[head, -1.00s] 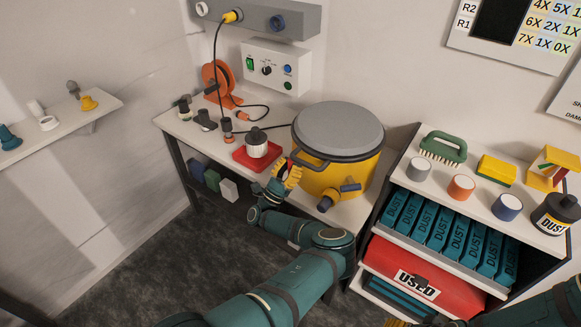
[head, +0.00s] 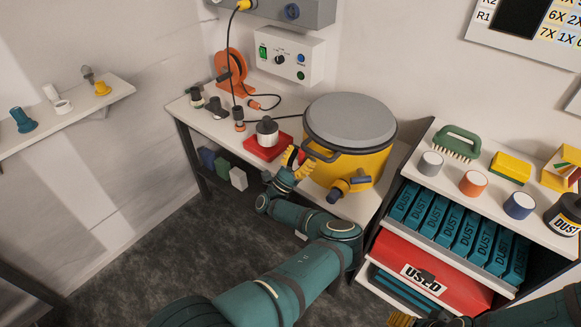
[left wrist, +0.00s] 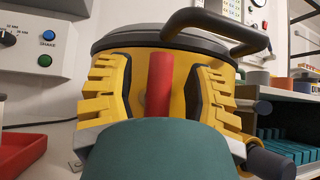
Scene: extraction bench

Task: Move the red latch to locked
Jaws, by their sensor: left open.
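The yellow drum (head: 345,168) with a grey lid (head: 350,120) stands on the bench. The red latch (left wrist: 160,85) stands upright on its front side in the left wrist view. In the head view only a small part of the latch (head: 301,157) shows beside my gripper. My left gripper (head: 298,163) is open at the drum's left front. In the left wrist view its yellow fingers (left wrist: 158,95) stand on either side of the latch, with gaps visible on both sides. The latch's lower end is hidden by my gripper. My right gripper (head: 402,319) barely shows at the bottom edge.
A black handle (left wrist: 222,25) juts from the drum above and right of the latch. A red tray (head: 262,151) with a lidded container (head: 267,132) is left of my gripper. A shelf unit (head: 440,262) stands close on the right.

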